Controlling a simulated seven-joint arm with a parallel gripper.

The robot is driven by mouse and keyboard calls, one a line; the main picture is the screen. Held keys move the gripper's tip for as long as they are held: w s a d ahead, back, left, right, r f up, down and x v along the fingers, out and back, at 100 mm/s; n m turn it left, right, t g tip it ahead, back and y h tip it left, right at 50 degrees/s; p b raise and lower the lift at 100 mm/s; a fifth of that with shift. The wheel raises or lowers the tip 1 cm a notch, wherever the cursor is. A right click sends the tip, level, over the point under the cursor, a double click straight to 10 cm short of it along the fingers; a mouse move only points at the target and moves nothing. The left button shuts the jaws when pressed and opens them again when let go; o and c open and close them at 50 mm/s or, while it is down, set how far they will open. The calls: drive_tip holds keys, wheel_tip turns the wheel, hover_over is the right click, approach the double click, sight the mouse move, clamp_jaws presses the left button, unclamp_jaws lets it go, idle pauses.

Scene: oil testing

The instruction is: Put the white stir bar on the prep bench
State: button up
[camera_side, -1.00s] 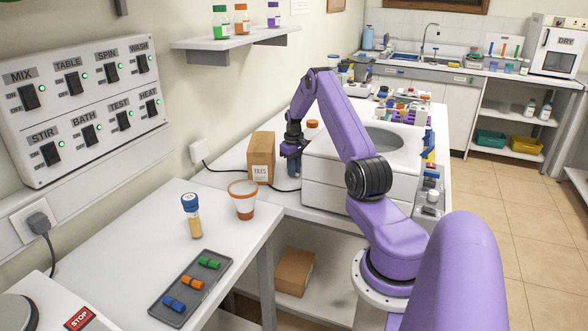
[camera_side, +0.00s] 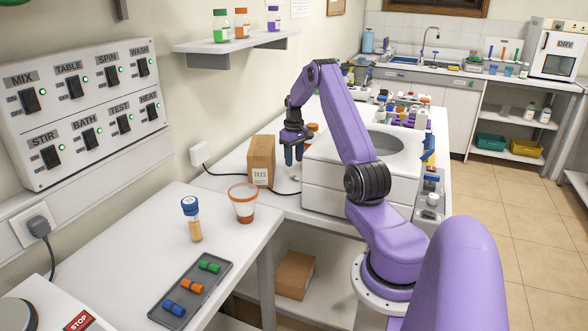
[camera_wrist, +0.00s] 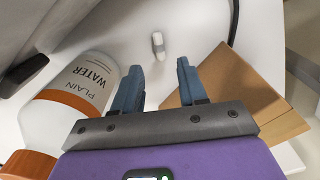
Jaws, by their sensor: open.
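The white stir bar (camera_wrist: 158,45) lies on a white bench top in the wrist view, just beyond my fingertips and roughly in line with the gap between them. My gripper (camera_wrist: 159,72) is open and empty, with its two blue fingers apart. In the side view my gripper (camera_side: 293,158) hangs above the back bench, between the cardboard box (camera_side: 261,162) and the white machine (camera_side: 335,185). The fingers do not touch the bar. The pictures do not label which surface is the prep bench.
A plain water bottle (camera_wrist: 80,88) stands close left of my fingers in the wrist view; the cardboard box (camera_wrist: 228,90) is close right. The front left bench (camera_side: 130,240) holds a tray (camera_side: 217,285) of coloured stir bars, a vial (camera_side: 192,217) and an orange-banded cup (camera_side: 244,203).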

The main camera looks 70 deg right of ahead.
wheel_tip(320, 180, up, 6)
drive_tip(key=w+a+r+n, duration=0.2)
drive_tip(key=w+a, duration=0.2)
drive_tip(key=a, duration=0.6)
drive_tip(key=w+a+r+n, duration=0.2)
drive_tip(key=w+a, duration=0.1)
drive_tip(key=a, duration=0.7)
drive_tip(key=s+a+r+n, duration=0.2)
drive_tip(key=a, duration=0.7)
drive_tip(key=s+a+r+n, duration=0.1)
drive_tip(key=s+a+n, duration=0.1)
drive_tip(key=a, duration=0.7)
drive_tip(key=s+a+r+n, duration=0.1)
drive_tip(key=s+a+n, duration=0.3)
drive_tip(key=s+a, duration=0.7)
drive_tip(key=s+a+f+n, duration=0.1)
drive_tip(key=s+n, duration=0.4)
drive_tip(key=s, duration=1.1)
drive_tip(key=shift+a+f, duration=0.2)
drive_tip(key=shift+f, duration=0.05)
